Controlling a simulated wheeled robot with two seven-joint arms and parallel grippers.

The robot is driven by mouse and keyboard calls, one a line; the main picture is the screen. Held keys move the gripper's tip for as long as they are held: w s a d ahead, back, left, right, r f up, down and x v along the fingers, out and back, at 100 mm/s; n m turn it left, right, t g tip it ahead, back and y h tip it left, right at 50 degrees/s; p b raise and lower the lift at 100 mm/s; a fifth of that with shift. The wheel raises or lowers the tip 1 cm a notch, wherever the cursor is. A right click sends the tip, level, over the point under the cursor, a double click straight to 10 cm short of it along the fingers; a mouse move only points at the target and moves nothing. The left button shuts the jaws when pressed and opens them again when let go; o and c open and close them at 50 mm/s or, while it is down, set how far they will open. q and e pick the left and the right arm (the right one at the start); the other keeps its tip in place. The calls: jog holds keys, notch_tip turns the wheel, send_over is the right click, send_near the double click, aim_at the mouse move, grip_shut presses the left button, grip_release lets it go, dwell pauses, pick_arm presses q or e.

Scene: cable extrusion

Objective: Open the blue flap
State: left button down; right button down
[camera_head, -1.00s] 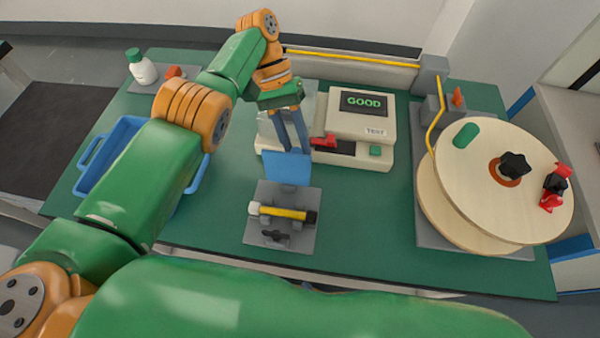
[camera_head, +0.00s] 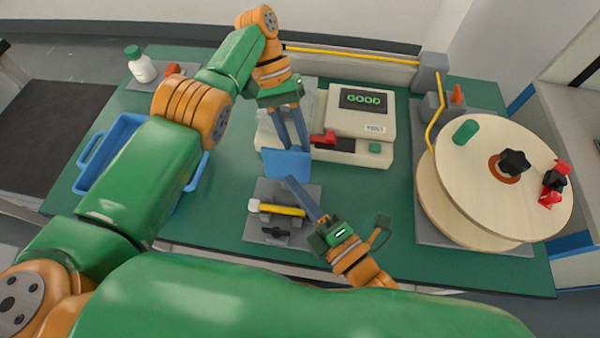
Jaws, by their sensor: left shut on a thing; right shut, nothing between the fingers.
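The blue flap (camera_head: 278,163) stands raised at the back of a small grey fixture (camera_head: 252,230). My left gripper (camera_head: 298,148) comes down from behind with its fingers shut at the flap's upper edge. My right gripper (camera_head: 290,180) is shut and empty. It reaches in from the lower right, its fingertips at the flap's lower edge; I cannot tell whether they touch it. A yellow cable piece (camera_head: 283,210) with a white left end lies across the fixture. The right gripper hides its right end.
Behind is a tester (camera_head: 345,118) whose screen reads GOOD. A large wooden reel (camera_head: 480,190) is at right. A blue bin (camera_head: 92,150) is at left, partly behind my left arm. Green table (camera_head: 375,215) is bare between fixture and reel.

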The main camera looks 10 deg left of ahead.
aim_at(295, 162)
jog(key=shift+w+f, duration=0.1)
jog(key=shift+w, duration=1.3)
pick_arm(q)
jog(key=shift+f, duration=0.1)
pick_arm(e)
jog(key=shift+d, duration=0.1)
pick_arm(q)
jog(key=shift+s, duration=0.2)
pick_arm(e)
jog(key=shift+w+d+m, duration=0.1)
jog(key=shift+w+m, duration=0.2)
jog(key=shift+w, duration=0.4)
pick_arm(q)
jog(key=c, duration=0.6)
grip_release()
jog(key=shift+w, duration=0.15)
pick_arm(e)
jog(key=shift+r, duration=0.2)
